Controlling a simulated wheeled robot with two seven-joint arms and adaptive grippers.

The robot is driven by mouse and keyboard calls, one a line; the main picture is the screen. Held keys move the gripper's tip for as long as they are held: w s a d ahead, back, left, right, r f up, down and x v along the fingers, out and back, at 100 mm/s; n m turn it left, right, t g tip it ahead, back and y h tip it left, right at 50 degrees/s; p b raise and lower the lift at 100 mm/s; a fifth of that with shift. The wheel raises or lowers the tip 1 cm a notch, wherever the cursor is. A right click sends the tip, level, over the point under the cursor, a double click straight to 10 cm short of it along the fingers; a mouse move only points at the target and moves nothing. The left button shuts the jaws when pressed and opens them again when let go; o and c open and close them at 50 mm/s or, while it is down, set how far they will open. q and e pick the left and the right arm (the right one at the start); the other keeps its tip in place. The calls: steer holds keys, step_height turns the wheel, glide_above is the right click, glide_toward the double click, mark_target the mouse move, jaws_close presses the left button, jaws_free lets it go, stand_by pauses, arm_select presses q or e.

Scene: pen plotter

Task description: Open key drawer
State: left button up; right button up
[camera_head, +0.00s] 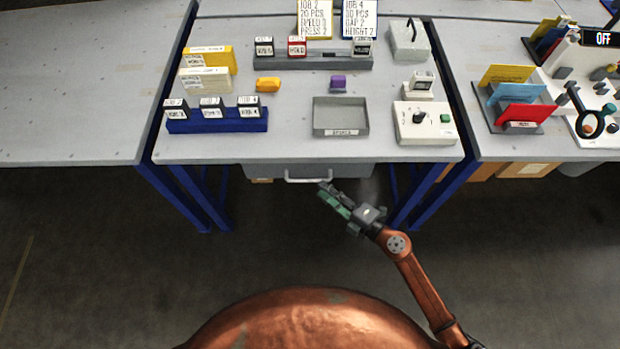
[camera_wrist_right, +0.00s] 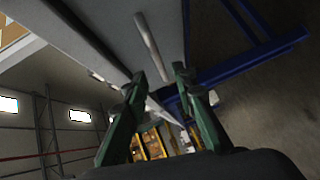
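The grey drawer (camera_head: 350,171) is under the front edge of the middle table, and its front looks close to the table edge. Its pale bar handle (camera_head: 306,180) runs across the front; in the right wrist view the handle (camera_wrist_right: 150,45) lies just ahead of the fingertips. My right gripper (camera_head: 324,189) is near the handle's right end. In the right wrist view its two green fingers (camera_wrist_right: 159,75) are spread, with nothing between them. I cannot tell whether a fingertip touches the handle. My left gripper is not in view.
The middle table (camera_head: 230,148) holds an empty grey tray (camera_head: 341,132), a white control box (camera_head: 425,126) with a green button, a blue stamp rack (camera_head: 218,125) and other items. Blue table legs (camera_head: 420,195) stand either side of the drawer. The floor in front is clear.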

mark_target(310, 180)
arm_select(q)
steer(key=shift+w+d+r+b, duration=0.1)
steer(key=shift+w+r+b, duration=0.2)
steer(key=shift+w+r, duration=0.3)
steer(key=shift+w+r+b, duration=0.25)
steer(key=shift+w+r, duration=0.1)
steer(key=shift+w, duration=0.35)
arm_select(e)
steer(key=shift+x, duration=3.5)
jaws_close()
